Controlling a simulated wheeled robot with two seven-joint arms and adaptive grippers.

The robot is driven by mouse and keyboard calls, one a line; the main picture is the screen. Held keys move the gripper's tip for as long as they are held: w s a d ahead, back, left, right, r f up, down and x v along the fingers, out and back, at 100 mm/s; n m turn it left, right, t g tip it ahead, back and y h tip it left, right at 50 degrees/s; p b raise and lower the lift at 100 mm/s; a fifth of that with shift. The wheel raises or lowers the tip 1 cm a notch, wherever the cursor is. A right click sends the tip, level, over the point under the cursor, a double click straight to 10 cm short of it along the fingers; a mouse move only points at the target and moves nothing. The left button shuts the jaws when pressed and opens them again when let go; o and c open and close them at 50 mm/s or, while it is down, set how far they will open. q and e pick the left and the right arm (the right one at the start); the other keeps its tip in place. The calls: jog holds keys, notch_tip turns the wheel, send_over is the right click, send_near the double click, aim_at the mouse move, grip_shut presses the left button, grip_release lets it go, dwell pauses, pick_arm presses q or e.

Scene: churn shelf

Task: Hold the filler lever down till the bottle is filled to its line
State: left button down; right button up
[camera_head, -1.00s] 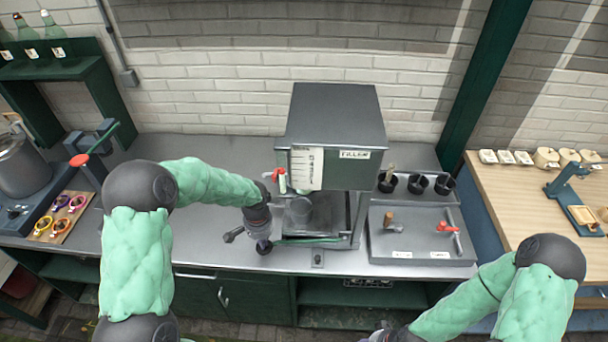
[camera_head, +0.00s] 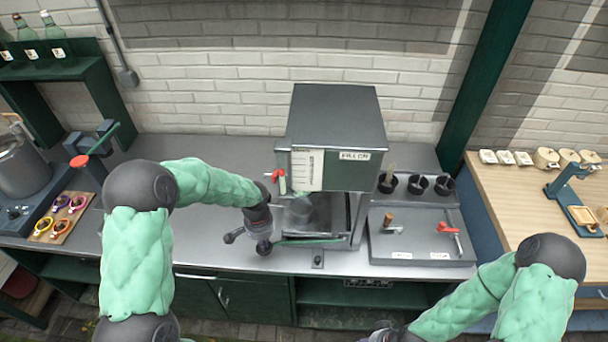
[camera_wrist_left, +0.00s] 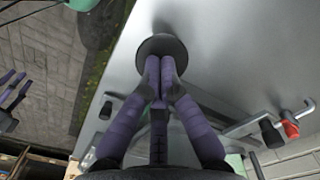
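The grey filler (camera_head: 335,122) stands on the counter against the wall. A greenish, glassy shape in its lower bay (camera_head: 299,207) looks like the bottle; its fill level and line are too unclear to read. My left gripper (camera_head: 264,247) is low at the bay's front left. In the left wrist view its purple fingers (camera_wrist_left: 160,75) are closed together, with their tips at a dark round pad (camera_wrist_left: 162,48) that looks like the lever's end. Nothing shows between the fingers, and contact is hard to judge.
A red-handled tap (camera_head: 279,177) and a white scale (camera_head: 307,169) are on the filler's front. Right of it are black cups (camera_head: 417,185) and a grey panel (camera_head: 420,245) with a red lever (camera_head: 447,227). The counter left of the filler is mostly clear.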

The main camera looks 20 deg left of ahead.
pick_arm(q)
jog(key=shift+d+r+p, duration=0.1)
jog(key=shift+r+p, duration=0.35)
jog(key=shift+r, duration=0.45)
jog(key=shift+w+r, duration=0.1)
jog(key=shift+a+r+p, duration=0.15)
jog(key=shift+r+p, duration=0.25)
jog(key=shift+r, duration=0.2)
jog(key=shift+a+r+p, duration=0.15)
jog(key=shift+r+p, duration=0.2)
jog(key=shift+r, duration=0.2)
